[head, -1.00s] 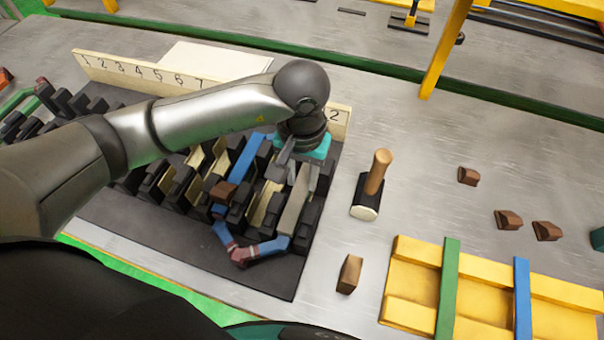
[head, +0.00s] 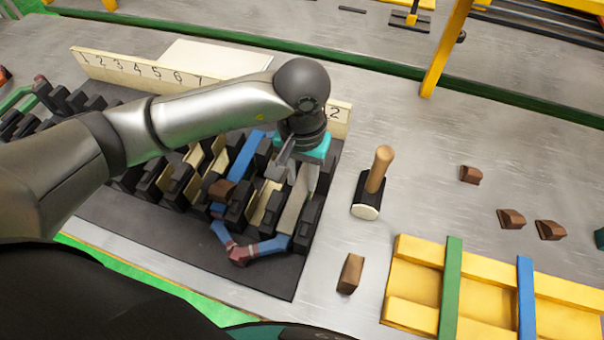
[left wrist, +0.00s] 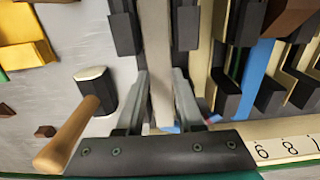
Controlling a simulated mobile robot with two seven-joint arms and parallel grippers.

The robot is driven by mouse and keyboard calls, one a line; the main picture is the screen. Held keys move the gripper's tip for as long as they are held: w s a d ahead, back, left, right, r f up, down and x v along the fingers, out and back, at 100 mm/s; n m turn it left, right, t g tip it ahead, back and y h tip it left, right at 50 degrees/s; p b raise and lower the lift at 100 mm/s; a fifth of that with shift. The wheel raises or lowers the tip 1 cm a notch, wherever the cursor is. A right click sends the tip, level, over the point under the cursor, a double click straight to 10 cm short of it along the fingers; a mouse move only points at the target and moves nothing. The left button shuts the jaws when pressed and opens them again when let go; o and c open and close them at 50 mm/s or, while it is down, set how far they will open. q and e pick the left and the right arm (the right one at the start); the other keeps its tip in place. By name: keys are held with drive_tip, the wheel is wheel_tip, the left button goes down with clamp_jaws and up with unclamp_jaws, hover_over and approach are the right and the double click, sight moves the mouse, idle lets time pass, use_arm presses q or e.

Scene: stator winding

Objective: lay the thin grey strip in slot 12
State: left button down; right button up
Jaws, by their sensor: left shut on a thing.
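The thin grey strip (head: 293,211) is in the rightmost gap between the black blocks, beside the number board's end where a "2" shows. It runs lengthwise along that gap; how deep it sits is hard to tell. In the left wrist view the strip (left wrist: 157,50) runs between two rows of black blocks and back between my fingers. My left gripper (head: 299,170) is shut on the strip near its board-side end, with one finger on each side (left wrist: 159,85). The palm hides that end. My right gripper is not in view.
The number board (head: 130,70) stands behind the slots, partly hidden by my arm. Blue and cream strips fill nearby slots. Brown wedges (head: 470,174) and a yellow rack (head: 412,284) lie further right, with bare table between.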

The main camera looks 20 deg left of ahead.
sight(302, 185)
use_arm(q)
drive_tip(key=shift+f, duration=0.15)
idle(0.3)
drive_tip(key=shift+c, duration=2.3)
unclamp_jaws()
drive_tip(key=shift+r, duration=0.25)
drive_tip(key=shift+r, duration=0.6)
wheel_tip(302, 185, up, 7)
drive_tip(key=p, duration=0.4)
drive_tip(key=shift+r, duration=0.2)
